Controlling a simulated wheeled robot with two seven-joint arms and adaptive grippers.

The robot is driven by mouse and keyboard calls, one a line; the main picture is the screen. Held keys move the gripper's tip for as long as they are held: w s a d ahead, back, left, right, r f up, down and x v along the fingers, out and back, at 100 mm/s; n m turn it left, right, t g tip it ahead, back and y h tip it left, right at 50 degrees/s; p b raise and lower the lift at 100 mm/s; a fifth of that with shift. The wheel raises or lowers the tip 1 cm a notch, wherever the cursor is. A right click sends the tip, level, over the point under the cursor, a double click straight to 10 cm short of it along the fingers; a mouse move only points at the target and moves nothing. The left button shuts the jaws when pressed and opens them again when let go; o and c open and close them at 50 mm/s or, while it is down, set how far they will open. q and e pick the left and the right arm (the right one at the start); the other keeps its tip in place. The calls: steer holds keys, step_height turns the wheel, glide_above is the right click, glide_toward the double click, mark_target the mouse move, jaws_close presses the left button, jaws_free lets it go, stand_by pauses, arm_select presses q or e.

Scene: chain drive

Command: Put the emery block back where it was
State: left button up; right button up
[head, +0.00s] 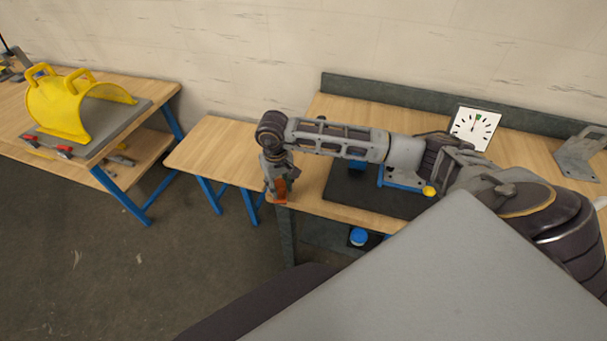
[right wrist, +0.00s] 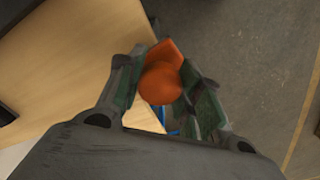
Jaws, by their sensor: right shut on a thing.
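My right gripper (head: 277,194) hangs over the left front corner of the right-hand workbench. It is shut on an orange block, apparently the emery block (head: 281,187). In the right wrist view the orange block (right wrist: 162,78) sits between the two fingers of the gripper (right wrist: 165,90), with a rounded end towards the camera and a flat part beyond. Whether it touches the bench cannot be told. My left gripper is out of view.
The workbench (head: 320,207) carries a dark mat (head: 345,190), a white dial (head: 475,127) and a grey metal bracket (head: 581,155). A lower wooden table (head: 215,150) stands left of it. Farther left, another bench carries a yellow guard (head: 60,108). A blue-lidded item (head: 358,236) sits below.

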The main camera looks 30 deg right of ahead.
steer(key=shift+w+d+f+b, duration=0.15)
steer(key=shift+w+b, duration=0.1)
steer(key=shift+b, duration=0.1)
steer(key=shift+w+d+r+b, duration=0.2)
steer(key=shift+w+d+b, duration=0.1)
steer(key=shift+w, duration=0.1)
steer(key=w+d+r+m+b, duration=0.2)
steer(key=d+r+m, duration=0.7)
steer(key=m, duration=1.1)
steer(key=shift+w+d+m+b, duration=0.3)
steer(key=shift+w+d+b, duration=0.1)
steer(key=shift+w+d, duration=0.7)
steer(key=shift+s, duration=0.1)
